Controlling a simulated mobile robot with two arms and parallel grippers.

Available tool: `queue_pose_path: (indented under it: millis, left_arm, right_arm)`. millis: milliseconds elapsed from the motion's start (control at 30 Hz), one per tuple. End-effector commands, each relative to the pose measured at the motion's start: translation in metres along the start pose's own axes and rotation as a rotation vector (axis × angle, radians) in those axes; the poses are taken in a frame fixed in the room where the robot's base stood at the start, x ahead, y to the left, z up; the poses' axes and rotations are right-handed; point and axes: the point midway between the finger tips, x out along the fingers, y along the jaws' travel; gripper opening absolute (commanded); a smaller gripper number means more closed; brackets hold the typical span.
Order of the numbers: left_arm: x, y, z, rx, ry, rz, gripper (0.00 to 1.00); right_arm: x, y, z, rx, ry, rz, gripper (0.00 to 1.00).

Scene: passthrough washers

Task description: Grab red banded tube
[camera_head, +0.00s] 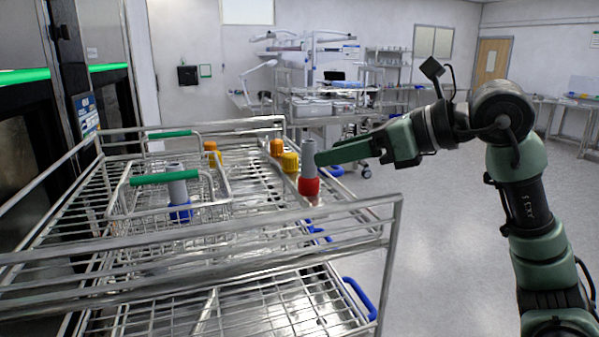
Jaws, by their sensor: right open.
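The red banded tube is a grey cylinder with a red band (309,186) at its lower end. It stands upright at the right side of the wire rack cart (395,235). My right gripper (322,157) reaches in from the right, its green fingers pointing left at the grey upper part of the tube. The fingertips are right beside the tube in the picture; I cannot tell whether they touch it or sit around it. The far finger is mostly hidden. My left gripper is not in view.
Yellow and orange pieces (290,162) stand close behind the red banded tube. A wire basket (165,232) with green handles holds a grey tube with a blue band (180,211). The cart's metal rails run in front. Open floor lies to the right.

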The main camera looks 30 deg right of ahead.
Motion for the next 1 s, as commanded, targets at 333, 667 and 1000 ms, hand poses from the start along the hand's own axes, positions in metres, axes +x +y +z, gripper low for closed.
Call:
queue_pose_path:
  millis: [333,667,1000]
  left_arm:
    - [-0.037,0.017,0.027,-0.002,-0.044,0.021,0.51]
    - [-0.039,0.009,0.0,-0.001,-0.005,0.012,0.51]
    - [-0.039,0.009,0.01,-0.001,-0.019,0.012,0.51]
  right_arm:
    - [0.045,0.002,0.01,0.003,0.002,0.008,0.51]
    - [0.062,0.001,0.006,0.001,0.0,0.003,0.51]
    - [0.062,0.001,0.006,0.001,0.0,0.003,0.0]
